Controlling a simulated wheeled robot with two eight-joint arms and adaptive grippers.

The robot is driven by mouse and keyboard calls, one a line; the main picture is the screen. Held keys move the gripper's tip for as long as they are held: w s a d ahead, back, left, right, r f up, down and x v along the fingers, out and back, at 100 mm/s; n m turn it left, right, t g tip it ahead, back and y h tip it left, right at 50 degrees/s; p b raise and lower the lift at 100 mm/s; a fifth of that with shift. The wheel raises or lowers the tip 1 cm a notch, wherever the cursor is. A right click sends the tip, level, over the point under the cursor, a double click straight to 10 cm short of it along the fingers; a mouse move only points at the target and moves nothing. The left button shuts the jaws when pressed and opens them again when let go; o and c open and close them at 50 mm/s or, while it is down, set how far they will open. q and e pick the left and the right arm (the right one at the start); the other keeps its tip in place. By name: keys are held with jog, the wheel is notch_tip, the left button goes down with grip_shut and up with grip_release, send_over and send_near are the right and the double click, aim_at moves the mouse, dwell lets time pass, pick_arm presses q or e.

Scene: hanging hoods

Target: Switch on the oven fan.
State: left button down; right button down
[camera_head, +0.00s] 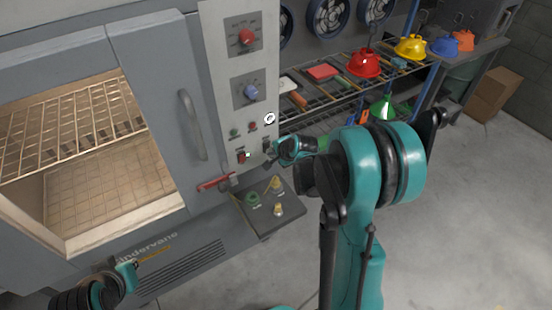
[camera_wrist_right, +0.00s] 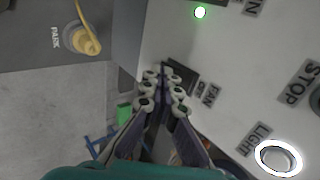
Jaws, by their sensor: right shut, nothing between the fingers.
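The oven's light grey control panel (camera_head: 231,95) shows in the head view, right of the oven (camera_head: 150,60). My right gripper (camera_head: 272,161) is shut and empty at the panel's lower right edge. In the right wrist view its fingertips (camera_wrist_right: 161,78) lie over or right beside the dark fan switch (camera_wrist_right: 182,74), which they partly hide. I cannot tell whether they touch it. The label by it reads FAN and OFF. A green light (camera_wrist_right: 200,12) is lit nearby. My left gripper (camera_head: 128,270) is low at the left in the head view, with its jaws unclear.
The panel also carries a red knob (camera_head: 247,37), a blue knob (camera_head: 250,91) and a white-ringed light button (camera_head: 269,118). A box with yellow and green fittings (camera_head: 253,222) juts out below. A wire shelf with coloured hoods (camera_head: 365,63) stands behind.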

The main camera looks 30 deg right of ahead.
dwell(0.3)
jog(key=shift+w+f, duration=0.15)
jog(key=shift+w, duration=0.25)
jog(key=shift+r+p, duration=0.4)
jog(key=shift+r, duration=0.45)
